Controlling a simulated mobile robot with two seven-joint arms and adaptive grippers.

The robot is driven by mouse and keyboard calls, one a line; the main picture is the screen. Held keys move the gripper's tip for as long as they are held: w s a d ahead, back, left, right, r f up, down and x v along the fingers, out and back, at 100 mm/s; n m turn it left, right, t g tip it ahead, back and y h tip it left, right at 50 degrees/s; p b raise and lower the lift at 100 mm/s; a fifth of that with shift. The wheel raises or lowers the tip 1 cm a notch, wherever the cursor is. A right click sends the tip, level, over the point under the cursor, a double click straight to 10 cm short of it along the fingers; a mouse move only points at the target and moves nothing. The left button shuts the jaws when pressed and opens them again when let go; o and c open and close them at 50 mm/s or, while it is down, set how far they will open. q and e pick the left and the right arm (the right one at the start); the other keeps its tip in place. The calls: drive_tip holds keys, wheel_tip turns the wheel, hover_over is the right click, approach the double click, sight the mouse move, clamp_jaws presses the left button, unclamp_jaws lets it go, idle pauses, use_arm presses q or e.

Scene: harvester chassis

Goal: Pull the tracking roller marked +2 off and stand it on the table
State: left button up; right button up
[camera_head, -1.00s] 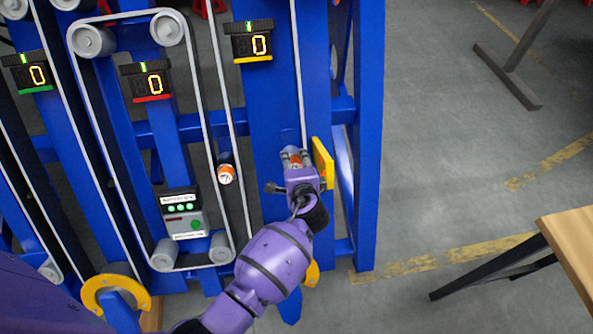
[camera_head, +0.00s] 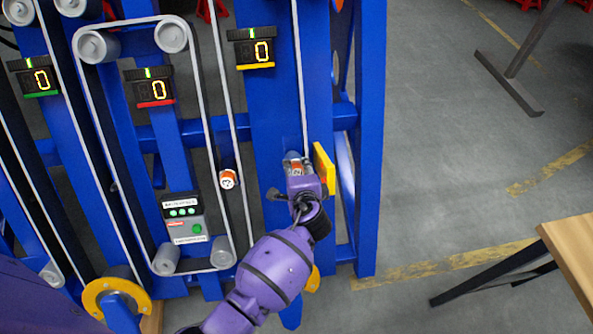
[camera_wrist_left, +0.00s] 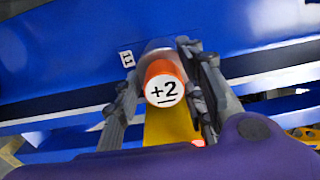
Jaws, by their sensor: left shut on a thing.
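The roller marked +2 (camera_wrist_left: 164,84) has an orange body and a white end face and shows between the fingers in the left wrist view. In the head view its orange and grey body (camera_head: 295,166) shows at the front of the blue upright (camera_head: 275,110). My left gripper (camera_head: 297,172) is shut on this roller, with one finger on each side of it. The roller's inner end is partly hidden, so I cannot tell whether it still touches its mount. The wooden table (camera_head: 572,250) is at the right edge. My right gripper is not in view.
A yellow plate (camera_head: 324,168) stands right beside the left gripper. Another orange roller with a white face (camera_head: 228,179) is to the left, by the belts. A control box (camera_head: 186,218) is lower left. Open floor lies between the chassis and the table.

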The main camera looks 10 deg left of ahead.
use_arm(q)
drive_tip(key=shift+p+v, duration=0.7)
drive_tip(key=shift+v, duration=0.5)
drive_tip(key=p+v, duration=0.4)
drive_tip(key=v, duration=0.3)
drive_tip(key=shift+r, duration=0.3)
idle(0.4)
drive_tip(key=shift+s, duration=0.1)
idle(0.6)
